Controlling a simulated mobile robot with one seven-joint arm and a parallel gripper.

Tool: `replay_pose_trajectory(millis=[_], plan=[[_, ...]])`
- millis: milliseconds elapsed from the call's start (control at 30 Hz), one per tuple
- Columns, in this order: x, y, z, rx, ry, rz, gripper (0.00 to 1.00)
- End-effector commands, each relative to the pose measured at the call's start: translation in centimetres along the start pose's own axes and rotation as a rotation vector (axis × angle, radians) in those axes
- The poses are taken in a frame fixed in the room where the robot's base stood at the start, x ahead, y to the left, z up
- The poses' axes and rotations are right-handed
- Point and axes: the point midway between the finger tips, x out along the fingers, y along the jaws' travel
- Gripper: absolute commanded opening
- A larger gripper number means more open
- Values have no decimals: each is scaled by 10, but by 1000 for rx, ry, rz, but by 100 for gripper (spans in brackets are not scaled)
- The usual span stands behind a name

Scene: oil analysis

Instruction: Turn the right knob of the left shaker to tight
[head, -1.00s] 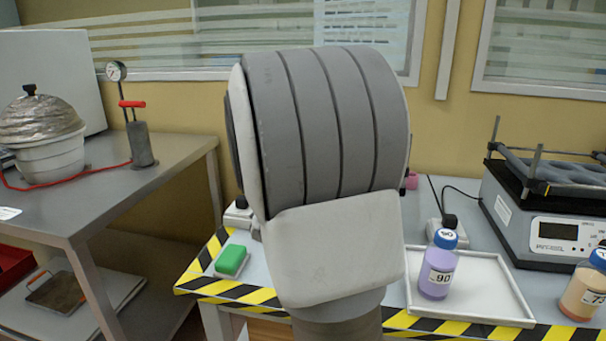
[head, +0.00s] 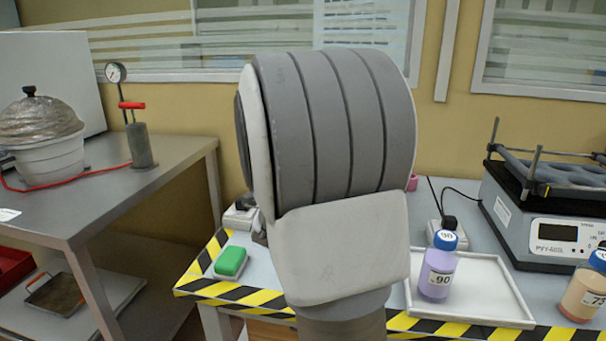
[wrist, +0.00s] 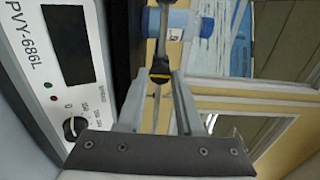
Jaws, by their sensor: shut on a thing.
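In the wrist view a shaker's white front panel (wrist: 68,100) marked PVY-686L fills the left side, with a dark screen and a panel dial (wrist: 74,127). My gripper (wrist: 160,80) is shut on this knob, with one finger on each side. In the head view my arm hides the gripper, the knob and the left shaker. The knob's tightness cannot be told.
Another shaker (head: 555,240) stands at the right. A white tray (head: 480,310) holds a purple bottle (head: 437,272), and an orange bottle (head: 584,292) stands to its right. A green block (head: 230,261) lies near the striped table edge. A side table (head: 120,190) stands at the left.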

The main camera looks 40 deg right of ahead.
Motion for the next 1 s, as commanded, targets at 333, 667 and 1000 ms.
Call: replay_pose_trajectory(millis=[333,667,1000], plan=[[0,-1,0,4,0,-2,0],[0,0,0,2,0,-1,65],[1,0,1,2,0,-1,65]])
